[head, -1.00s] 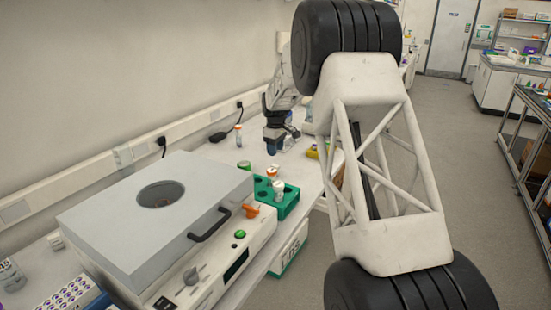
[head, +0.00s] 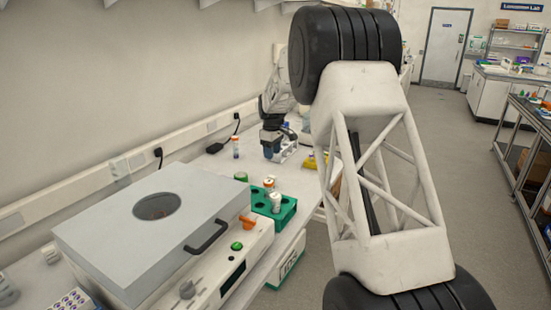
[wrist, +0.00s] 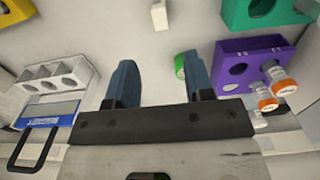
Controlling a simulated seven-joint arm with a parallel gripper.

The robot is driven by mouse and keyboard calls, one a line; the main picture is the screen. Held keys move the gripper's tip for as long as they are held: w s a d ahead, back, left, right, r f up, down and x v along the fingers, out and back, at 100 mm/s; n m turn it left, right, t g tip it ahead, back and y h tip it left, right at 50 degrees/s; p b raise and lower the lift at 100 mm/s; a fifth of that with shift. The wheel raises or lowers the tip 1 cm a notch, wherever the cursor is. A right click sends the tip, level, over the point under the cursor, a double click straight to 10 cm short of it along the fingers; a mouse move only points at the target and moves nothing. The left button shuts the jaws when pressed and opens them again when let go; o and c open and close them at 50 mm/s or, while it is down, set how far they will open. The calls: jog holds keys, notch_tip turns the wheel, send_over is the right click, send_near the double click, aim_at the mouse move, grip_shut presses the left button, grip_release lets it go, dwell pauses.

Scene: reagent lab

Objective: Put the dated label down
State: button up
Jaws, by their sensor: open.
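My gripper (wrist: 160,78) is open, with its two blue fingers apart and nothing visible between them in the wrist view. In the head view my gripper (head: 271,150) points down over the bench, beside a pale rack. I cannot make out the dated label for certain. A small plain white piece (wrist: 159,15) lies beyond the fingertips in the wrist view, and no writing shows on it.
A purple rack (wrist: 240,50) with orange-capped vials and a grey rack (wrist: 68,75) flank the fingers. A green rack (head: 284,213) with vials stands by the lidded machine (head: 120,215). A capped tube (head: 235,147) stands left of my gripper.

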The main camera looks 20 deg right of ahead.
jog(key=s+a+r+m, duration=0.15)
jog(key=s+r, duration=0.35)
jog(key=s, duration=0.5)
jog(key=s+a+r+m+t, duration=0.15)
jog(key=s+r, duration=0.25)
jog(key=s, duration=0.6)
jog(key=s+a+r+m, duration=0.1)
jog(key=s+a+r, duration=0.3)
jog(key=s, duration=0.6)
jog(key=s+a+f+m, duration=0.1)
jog(key=s+f+m, duration=0.1)
jog(key=s, duration=1.5)
jog(key=s+a+f+m+t, duration=0.1)
jog(key=s+f+m, duration=0.2)
jog(key=s, duration=1.4)
jog(key=shift+s+f, duration=0.15)
jog(key=shift+f, duration=0.2)
jog(key=shift+o, duration=0.5)
jog(key=shift+a, duration=0.1)
